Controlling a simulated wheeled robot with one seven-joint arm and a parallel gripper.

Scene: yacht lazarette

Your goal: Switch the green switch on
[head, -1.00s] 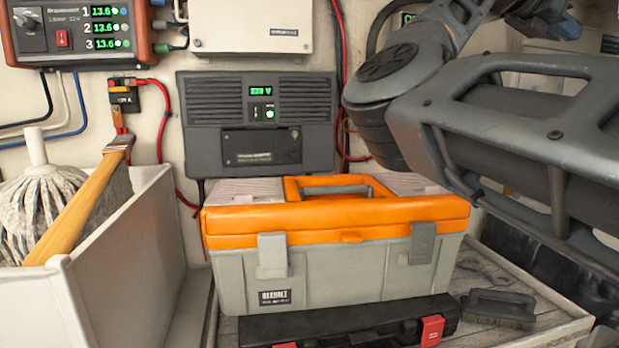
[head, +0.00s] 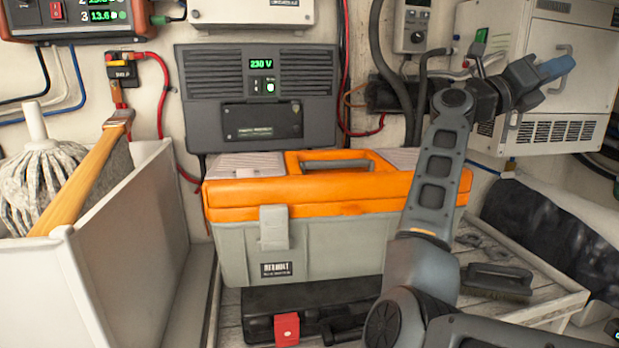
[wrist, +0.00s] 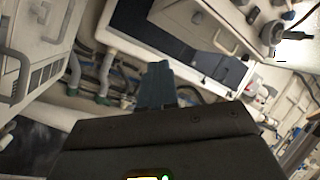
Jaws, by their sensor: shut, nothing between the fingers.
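A small green patch (head: 481,36), which looks like the green switch, is on the left part of the white wall cabinet (head: 575,55) at the upper right of the head view. Whether it is on or off is too small to tell. My gripper (head: 556,69) is in front of this cabinet, to the right of and below the green patch. Its blue fingers point right and are closed together with nothing between them. In the wrist view the blue fingers (wrist: 156,85) point up, away from any switch I can make out.
An orange-lidded toolbox (head: 245,238) stands in the middle, below a dark inverter (head: 210,115) reading 230 V. A grey box with a dial (head: 411,28) hangs left of the cabinet. Hoses and cables run along the wall. A white bin (head: 140,250) holds a mop.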

